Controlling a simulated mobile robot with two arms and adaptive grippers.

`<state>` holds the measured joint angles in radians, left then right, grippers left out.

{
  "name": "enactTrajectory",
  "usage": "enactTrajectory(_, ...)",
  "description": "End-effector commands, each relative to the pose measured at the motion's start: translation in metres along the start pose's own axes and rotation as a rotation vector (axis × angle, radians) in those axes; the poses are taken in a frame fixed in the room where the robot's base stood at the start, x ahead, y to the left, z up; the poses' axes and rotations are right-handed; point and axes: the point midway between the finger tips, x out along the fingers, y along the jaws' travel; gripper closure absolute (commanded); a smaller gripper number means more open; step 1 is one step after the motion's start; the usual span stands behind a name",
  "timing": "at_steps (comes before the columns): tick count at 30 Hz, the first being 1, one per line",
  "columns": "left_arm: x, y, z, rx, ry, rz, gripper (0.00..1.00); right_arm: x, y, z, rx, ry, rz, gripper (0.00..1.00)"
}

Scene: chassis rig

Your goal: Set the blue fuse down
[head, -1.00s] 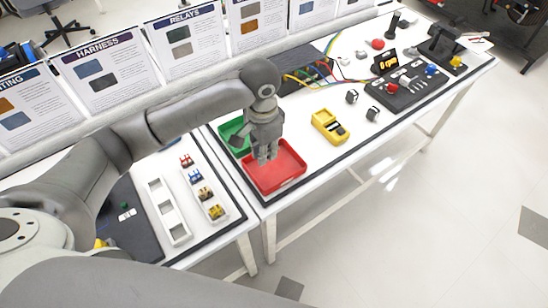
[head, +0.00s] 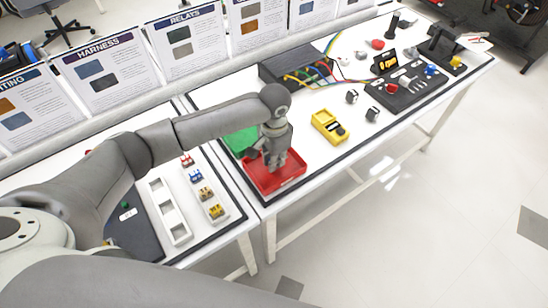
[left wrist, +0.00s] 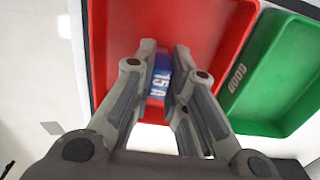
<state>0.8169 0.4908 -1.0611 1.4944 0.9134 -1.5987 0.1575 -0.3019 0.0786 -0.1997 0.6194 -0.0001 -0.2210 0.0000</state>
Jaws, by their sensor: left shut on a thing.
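The blue fuse (left wrist: 161,77), with pale "15A"-like lettering on it, sits between the fingers of my left gripper (left wrist: 162,62) in the left wrist view. My left gripper is shut on it, over the red tray (left wrist: 205,25). In the head view my left gripper (head: 272,168) points down into the red tray (head: 292,182), and the fuse is hidden there. I cannot tell whether the fuse touches the tray floor. My right gripper does not show.
A green tray (head: 241,143) marked "GOOD" stands beside the red one. A yellow meter (head: 329,126) lies to the right. A white holder (head: 168,212) and several colored parts sit on the nearer left bench. A dark box with wires (head: 296,69) stands behind.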

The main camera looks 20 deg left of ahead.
Motion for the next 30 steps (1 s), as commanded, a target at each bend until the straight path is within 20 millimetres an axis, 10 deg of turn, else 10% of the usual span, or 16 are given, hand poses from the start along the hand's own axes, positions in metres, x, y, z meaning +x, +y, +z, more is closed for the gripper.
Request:
enactTrajectory(3,0.003,0.000,0.000,-0.001,-0.001,0.001,1.00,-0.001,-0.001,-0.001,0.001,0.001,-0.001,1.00)
enactTrajectory(4,0.003,0.000,0.000,-0.001,0.000,0.001,0.82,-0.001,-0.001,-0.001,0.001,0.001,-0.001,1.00)
enactTrajectory(8,0.002,0.000,0.000,-0.001,0.000,0.001,0.66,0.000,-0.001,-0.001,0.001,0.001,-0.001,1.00)
enactTrajectory(20,-0.003,0.000,0.000,0.000,0.001,-0.001,0.65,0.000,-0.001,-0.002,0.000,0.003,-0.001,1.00)
enactTrajectory(30,-0.067,-0.001,-0.001,0.000,0.005,-0.001,0.65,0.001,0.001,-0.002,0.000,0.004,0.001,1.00)
